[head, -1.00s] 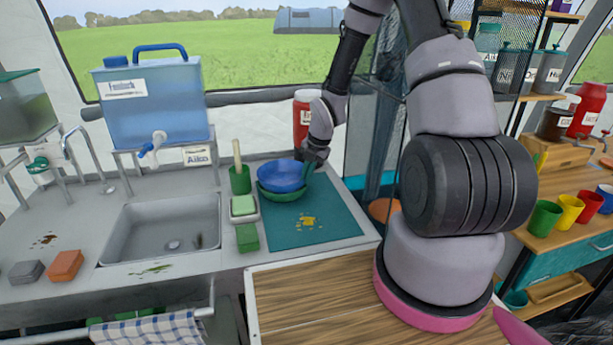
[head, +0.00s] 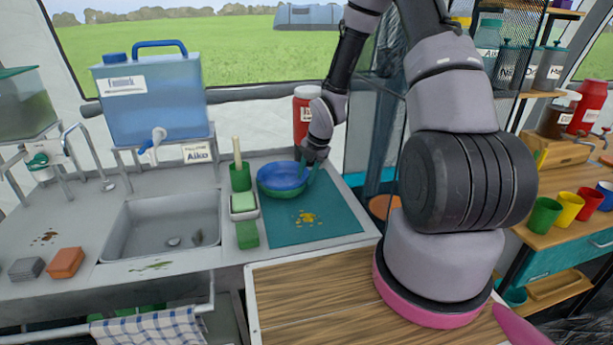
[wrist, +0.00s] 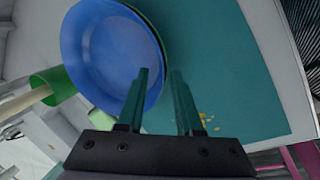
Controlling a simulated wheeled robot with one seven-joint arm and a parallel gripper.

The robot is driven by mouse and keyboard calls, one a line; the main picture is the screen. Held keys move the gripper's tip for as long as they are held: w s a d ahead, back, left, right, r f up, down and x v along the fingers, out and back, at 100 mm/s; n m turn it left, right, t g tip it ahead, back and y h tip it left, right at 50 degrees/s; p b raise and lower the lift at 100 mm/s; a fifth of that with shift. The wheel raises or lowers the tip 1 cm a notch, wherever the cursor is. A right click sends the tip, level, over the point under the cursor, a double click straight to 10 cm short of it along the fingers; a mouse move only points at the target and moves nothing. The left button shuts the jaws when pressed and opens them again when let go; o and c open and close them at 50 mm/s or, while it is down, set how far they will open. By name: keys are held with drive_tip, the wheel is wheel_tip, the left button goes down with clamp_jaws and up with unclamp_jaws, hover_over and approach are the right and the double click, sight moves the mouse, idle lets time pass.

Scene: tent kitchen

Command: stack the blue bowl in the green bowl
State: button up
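The blue bowl (head: 282,177) sits nested inside the green bowl (head: 284,194), whose side shows just below it in the head view. Both stand on the teal mat (head: 325,215). In the wrist view the blue bowl (wrist: 100,50) covers most of the green bowl, leaving a thin green edge (wrist: 150,22) at the right. My gripper (wrist: 163,75) is at the right rim of the bowls, fingers apart. One finger is over the inside of the blue bowl, the other outside over the mat. The rim passes between them, with a visible gap.
A green cup with a brush (head: 240,178), a soap dish (head: 244,205) and a green sponge (head: 247,234) stand left of the bowls. A red container (head: 303,118) stands behind. The sink (head: 165,230) is farther left. Yellow crumbs (head: 306,217) lie on the mat, which is otherwise clear in front.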

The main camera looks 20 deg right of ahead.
drive_tip(key=s+d+r+m+h, duration=0.1)
drive_tip(key=s+d+r+m, duration=0.1)
drive_tip(key=r, duration=0.5)
drive_tip(key=s+d+r+m, duration=0.1)
drive_tip(key=s+r+m, duration=0.15)
drive_tip(key=r, duration=0.45)
drive_tip(key=s+d+r+m+h, duration=0.1)
drive_tip(key=d+r+m, duration=0.15)
drive_tip(key=r, duration=0.45)
drive_tip(key=s+a+r+m+t+y, duration=0.1)
drive_tip(key=s+r+m+t, duration=0.3)
drive_tip(key=s+r+m, duration=1.5)
drive_tip(key=shift+s+a+r+m+t+y, duration=0.35)
drive_tip(key=shift+a+m, duration=0.2)
drive_tip(key=shift+m, duration=2.25)
drive_tip(key=shift+w, duration=0.15)
